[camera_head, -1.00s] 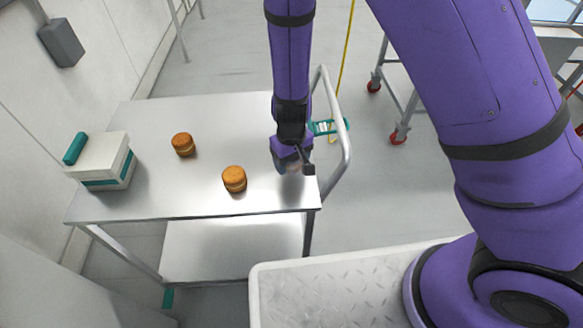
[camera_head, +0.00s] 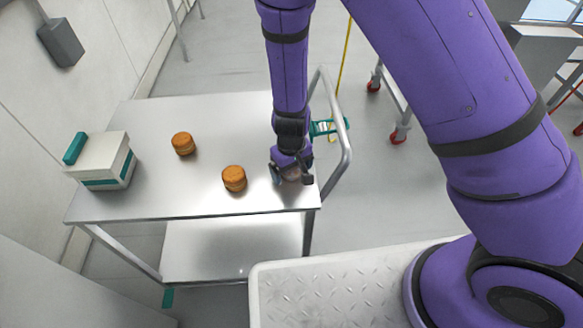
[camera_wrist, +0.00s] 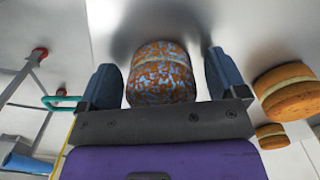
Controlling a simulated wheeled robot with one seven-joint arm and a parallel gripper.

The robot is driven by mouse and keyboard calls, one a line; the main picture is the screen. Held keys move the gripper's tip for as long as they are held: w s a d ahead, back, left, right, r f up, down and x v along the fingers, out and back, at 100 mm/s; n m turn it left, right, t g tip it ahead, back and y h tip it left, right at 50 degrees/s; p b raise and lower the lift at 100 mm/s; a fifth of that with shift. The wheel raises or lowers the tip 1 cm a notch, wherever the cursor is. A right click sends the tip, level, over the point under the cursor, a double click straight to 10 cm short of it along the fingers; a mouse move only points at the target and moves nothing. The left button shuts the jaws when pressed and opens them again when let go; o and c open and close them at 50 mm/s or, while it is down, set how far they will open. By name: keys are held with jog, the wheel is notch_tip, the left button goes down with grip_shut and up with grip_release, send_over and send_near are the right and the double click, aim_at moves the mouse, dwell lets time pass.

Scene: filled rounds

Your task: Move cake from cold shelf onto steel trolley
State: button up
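The steel trolley (camera_head: 150,198) stands in front of me with a bare metal top. A round cake (camera_wrist: 160,72) with patchy orange and pale blue-white sides is between my gripper's fingers in the wrist view, with small gaps beside it. My gripper (camera_head: 291,175) is open around it, low over the trolley's near right corner. In the head view the gripper partly hides this cake (camera_head: 292,175). Two plain orange-brown layered cakes stand on the trolley: one near the middle (camera_head: 234,179), one farther back (camera_head: 183,144). The cold shelf is not identifiable.
A white box with a teal handle (camera_head: 105,162) sits at the trolley's left end. The trolley's push handle (camera_head: 343,150), with a teal piece (camera_head: 326,127), rises close to the right of my gripper. The trolley top's centre back is clear.

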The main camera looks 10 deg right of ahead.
notch_tip(320, 180, up, 11)
jog(key=shift+f, duration=0.15)
jog(key=shift+r, duration=0.8)
jog(key=s+d+r+m+t+y, duration=0.1)
jog(key=s+d+r+y, duration=0.1)
jog(key=d+r, duration=0.7)
jog(key=s+d+r+m+t+y, duration=0.15)
jog(key=d+r, duration=0.25)
jog(key=r, duration=0.9)
jog(key=s+d+r+m+t+h, duration=0.1)
jog(key=s+d+r, duration=0.3)
jog(key=s, duration=0.3)
jog(key=s+d+r+m+t+h, duration=0.1)
jog(key=s+d+r+h, duration=0.1)
jog(key=s+d+r, duration=0.3)
jog(key=s+d, duration=0.2)
jog(key=shift+s+d+r+t, duration=0.2)
jog(key=shift+s+r+t, duration=0.05)
jog(key=shift+s+t, duration=0.1)
